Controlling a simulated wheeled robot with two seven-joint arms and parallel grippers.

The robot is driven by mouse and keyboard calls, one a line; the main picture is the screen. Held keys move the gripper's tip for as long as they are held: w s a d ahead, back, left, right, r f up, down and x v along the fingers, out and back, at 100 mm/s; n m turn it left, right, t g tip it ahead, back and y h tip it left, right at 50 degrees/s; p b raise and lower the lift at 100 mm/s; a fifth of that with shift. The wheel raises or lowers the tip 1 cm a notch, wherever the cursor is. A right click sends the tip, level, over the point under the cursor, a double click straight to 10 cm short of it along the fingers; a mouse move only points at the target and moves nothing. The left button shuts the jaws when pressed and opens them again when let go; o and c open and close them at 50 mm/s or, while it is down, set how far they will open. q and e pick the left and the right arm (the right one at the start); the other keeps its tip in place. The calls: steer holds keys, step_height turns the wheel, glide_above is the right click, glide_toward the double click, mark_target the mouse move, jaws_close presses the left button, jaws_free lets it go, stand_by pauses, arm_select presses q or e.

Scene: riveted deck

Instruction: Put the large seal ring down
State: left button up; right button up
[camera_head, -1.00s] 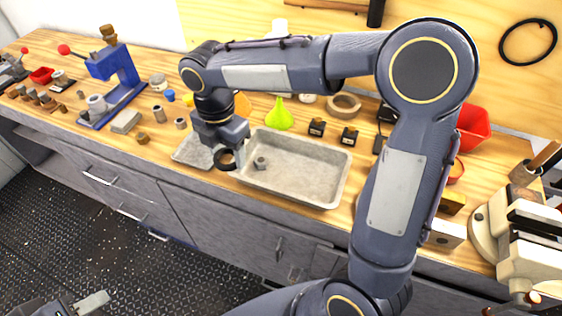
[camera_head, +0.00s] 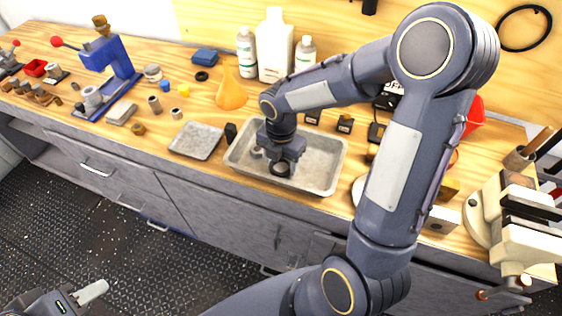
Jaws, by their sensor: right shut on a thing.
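The large seal ring (camera_head: 281,169) is a dark black ring, held in my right gripper (camera_head: 281,163). The gripper points down over the grey metal tray (camera_head: 327,184), with the ring at its lower end. The ring appears within the tray's outline; I cannot tell whether it touches the tray floor. The gripper and wrist hide part of the tray. My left gripper (camera_head: 90,293) shows only in part at the bottom left, away from the bench; its opening is unclear.
Bottles (camera_head: 275,45) and an orange funnel (camera_head: 230,92) stand behind. A small black ring (camera_head: 202,76) lies further back. A vise (camera_head: 510,225) stands at right.

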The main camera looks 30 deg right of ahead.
mark_target(281, 165)
steer(key=shift+f, duration=0.3)
steer(key=shift+f, duration=0.2)
steer(key=o, duration=1)
steer(key=shift+c, duration=0.2)
steer(key=shift+r, duration=0.15)
step_height(281, 165, up, 11)
steer(key=s+a+r+m+t+y, duration=0.1)
steer(key=s+m+t+y, duration=0.1)
steer(key=s+m, duration=0.6)
steer(key=s+a+r+m+t+y, duration=0.1)
steer(key=s+m, duration=0.7)
steer(key=m, duration=1)
steer(key=a+r+t, duration=0.1)
steer(key=t, duration=0.1)
steer(key=shift+s+t+y+p, duration=0.2)
steer(key=shift+t+y+p, duration=0.1)
steer(key=shift+y+p, duration=0.1)
